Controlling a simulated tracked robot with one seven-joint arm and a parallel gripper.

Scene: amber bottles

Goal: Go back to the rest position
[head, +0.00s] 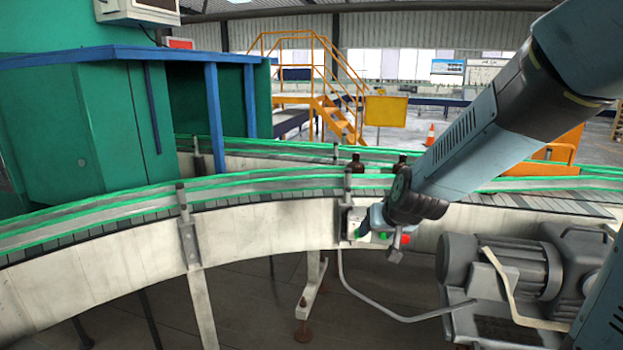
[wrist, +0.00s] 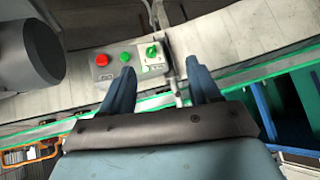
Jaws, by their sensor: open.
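My gripper (wrist: 160,68) is open and empty in the wrist view, its two blue-grey fingers apart. In the head view my gripper (head: 370,222) is at the end of my outstretched arm, in front of the control box on the conveyor's side. The control box (wrist: 130,62) has a red button (wrist: 102,60), a green button (wrist: 126,58) and a green rotary switch (wrist: 152,51). The fingers reach close to its edge; I cannot tell whether they touch it. In the head view the arm partly hides the box, but the red button (head: 405,239) shows.
A curved conveyor (head: 270,222) with green rails crosses the head view. Two dark bottles, one on the left (head: 356,165), stand behind its near rail. A grey motor (head: 505,268) is at lower right. A green machine housing (head: 85,130) stands left, and yellow stairs (head: 325,100) behind.

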